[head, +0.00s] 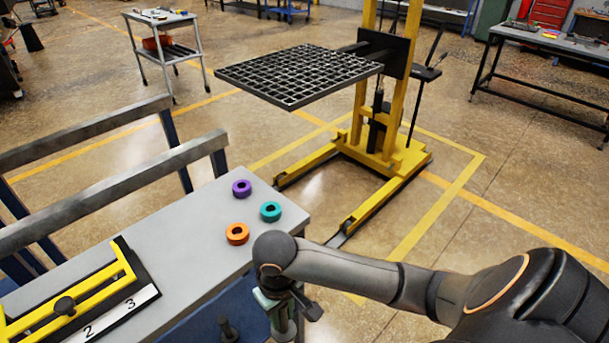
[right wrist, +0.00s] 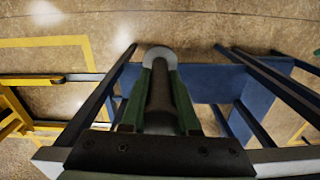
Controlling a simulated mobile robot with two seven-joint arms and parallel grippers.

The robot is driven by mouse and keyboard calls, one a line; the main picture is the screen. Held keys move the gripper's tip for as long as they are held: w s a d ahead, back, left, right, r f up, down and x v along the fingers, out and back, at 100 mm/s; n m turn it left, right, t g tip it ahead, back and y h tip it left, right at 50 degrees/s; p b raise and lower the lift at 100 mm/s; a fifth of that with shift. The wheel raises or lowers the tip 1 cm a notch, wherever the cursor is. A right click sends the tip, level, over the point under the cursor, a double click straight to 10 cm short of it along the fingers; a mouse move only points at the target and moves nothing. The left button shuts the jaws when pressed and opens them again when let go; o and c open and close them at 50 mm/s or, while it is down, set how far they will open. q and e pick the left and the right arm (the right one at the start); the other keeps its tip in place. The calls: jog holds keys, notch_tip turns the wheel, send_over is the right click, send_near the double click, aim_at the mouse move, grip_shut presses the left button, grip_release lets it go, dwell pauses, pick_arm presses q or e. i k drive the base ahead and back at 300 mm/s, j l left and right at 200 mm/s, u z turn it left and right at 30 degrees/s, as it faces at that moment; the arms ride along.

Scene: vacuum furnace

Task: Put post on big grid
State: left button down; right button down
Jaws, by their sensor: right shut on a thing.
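The big grid (head: 298,74) is a flat black lattice, held level on a yellow lift at the top middle of the head view. My right gripper (head: 278,306) is beside the right edge of the grey table, low in the head view and far from the grid. In the right wrist view the right gripper (right wrist: 160,80) has its green fingers shut on a dark cylindrical post (right wrist: 159,92) with a pale round end. In the head view the held post is mostly hidden by my wrist. My left gripper is not in view.
The grey table (head: 188,226) holds purple (head: 241,188), teal (head: 270,211) and orange (head: 237,233) rings and a yellow-framed numbered rack (head: 75,300). Another dark post (head: 228,329) stands on the blue lower shelf. The yellow lift's legs (head: 370,208) reach towards the table; open floor lies right.

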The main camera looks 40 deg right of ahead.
aim_at(340, 71)
jog(key=l, duration=2.15)
jog(key=i+l, duration=0.15)
jog(key=l, duration=0.2)
jog(key=i+l, duration=0.1)
jog(key=l, duration=0.3)
jog(key=i+l, duration=0.6)
